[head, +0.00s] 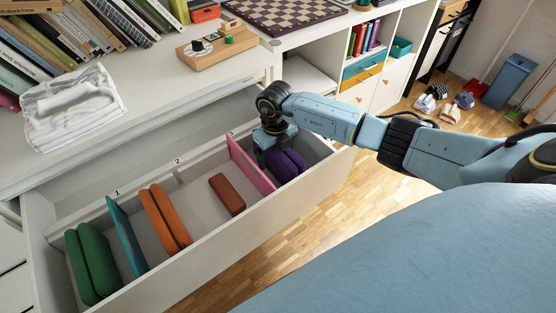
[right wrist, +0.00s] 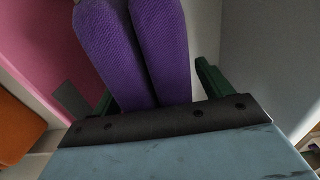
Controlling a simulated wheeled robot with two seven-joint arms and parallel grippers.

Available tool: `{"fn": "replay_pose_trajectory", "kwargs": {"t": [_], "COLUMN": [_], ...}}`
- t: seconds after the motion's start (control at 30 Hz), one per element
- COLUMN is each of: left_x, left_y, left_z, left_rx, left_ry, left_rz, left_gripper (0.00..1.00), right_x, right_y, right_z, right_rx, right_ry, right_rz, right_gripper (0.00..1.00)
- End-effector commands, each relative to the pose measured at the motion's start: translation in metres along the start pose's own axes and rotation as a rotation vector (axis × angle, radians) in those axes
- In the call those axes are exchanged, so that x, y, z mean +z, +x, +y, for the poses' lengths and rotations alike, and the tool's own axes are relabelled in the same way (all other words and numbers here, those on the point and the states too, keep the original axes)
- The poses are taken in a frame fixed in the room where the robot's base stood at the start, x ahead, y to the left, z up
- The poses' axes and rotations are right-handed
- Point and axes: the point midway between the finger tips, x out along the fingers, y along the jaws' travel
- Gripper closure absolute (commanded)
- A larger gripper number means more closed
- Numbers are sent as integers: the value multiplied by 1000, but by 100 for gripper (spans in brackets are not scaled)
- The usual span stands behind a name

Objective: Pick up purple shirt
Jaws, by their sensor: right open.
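The purple shirt (head: 286,164) is folded and stands in the right-hand compartment of the open drawer (head: 215,243), to the right of the pink divider (head: 250,163). My right gripper (head: 270,147) is down in that compartment at the shirt's back end. In the right wrist view the shirt (right wrist: 135,50) lies just ahead of the gripper (right wrist: 155,90), between its two dark green fingers. The fingers are spread, with a gap between the shirt and the right-hand finger. The fingertips are partly hidden. My left gripper is not in view.
The pink divider (right wrist: 60,45) and the drawer's end wall (right wrist: 255,60) flank the gripper closely. Other compartments hold a brown folded item (head: 227,194), orange clothing (head: 166,219) and green clothing (head: 92,264), with a teal divider (head: 127,236). The desk top overhangs behind.

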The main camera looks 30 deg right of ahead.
Motion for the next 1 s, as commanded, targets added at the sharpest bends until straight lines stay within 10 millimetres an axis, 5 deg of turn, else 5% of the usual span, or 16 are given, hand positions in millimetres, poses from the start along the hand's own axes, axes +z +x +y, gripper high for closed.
{"fn": "replay_pose_trajectory", "kwargs": {"t": [0.33,0.73,1.0], "left_x": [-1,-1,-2], "left_y": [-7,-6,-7], "left_z": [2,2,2], "left_rx": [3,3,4], "left_ry": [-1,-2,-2], "left_rz": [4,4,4], "left_gripper": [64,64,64], "right_x": [0,0,0], "right_y": [6,6,4], "right_z": [0,0,0], "right_rx": [-1,-1,-1], "right_ry": [0,0,0], "right_rz": [0,-1,-2], "right_gripper": [22,73,74]}}
